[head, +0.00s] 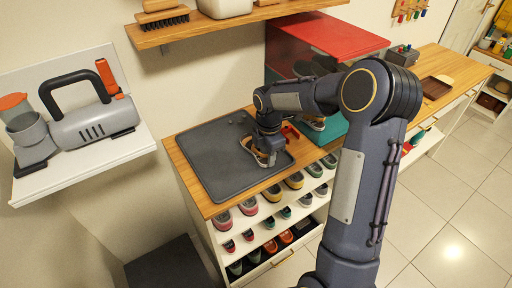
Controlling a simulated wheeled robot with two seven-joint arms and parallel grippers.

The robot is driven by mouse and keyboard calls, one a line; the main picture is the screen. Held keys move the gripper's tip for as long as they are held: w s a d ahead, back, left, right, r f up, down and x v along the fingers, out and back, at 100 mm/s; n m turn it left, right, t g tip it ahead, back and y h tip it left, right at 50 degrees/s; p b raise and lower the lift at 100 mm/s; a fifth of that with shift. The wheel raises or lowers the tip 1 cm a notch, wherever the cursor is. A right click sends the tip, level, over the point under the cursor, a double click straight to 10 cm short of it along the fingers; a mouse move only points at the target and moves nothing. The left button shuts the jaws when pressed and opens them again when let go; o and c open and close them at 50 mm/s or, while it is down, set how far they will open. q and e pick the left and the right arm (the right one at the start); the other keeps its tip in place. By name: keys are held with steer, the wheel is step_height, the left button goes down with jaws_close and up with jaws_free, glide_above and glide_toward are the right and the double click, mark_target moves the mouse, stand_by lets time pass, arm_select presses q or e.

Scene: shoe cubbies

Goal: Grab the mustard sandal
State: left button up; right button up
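A small tan-brown shoe with a pale edge, which looks like a sandal (248,146), lies on the dark grey mat (215,165) on top of the wooden cubby. My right gripper (266,158) points down at its right side and hides part of it. The fingers are too small and dark to show whether they are open or closed on it. My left gripper is out of view.
Cubby shelves below hold several shoes (293,181). A red-topped box (330,35) stands behind, partly hidden by my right arm, with a red item (290,133) near the mat. A wall shelf (215,27) overhangs; a white ledge (85,165) holds a grey appliance (95,125).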

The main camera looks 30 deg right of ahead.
steer(key=shift+f, duration=0.1)
jaws_close()
stand_by(0.4)
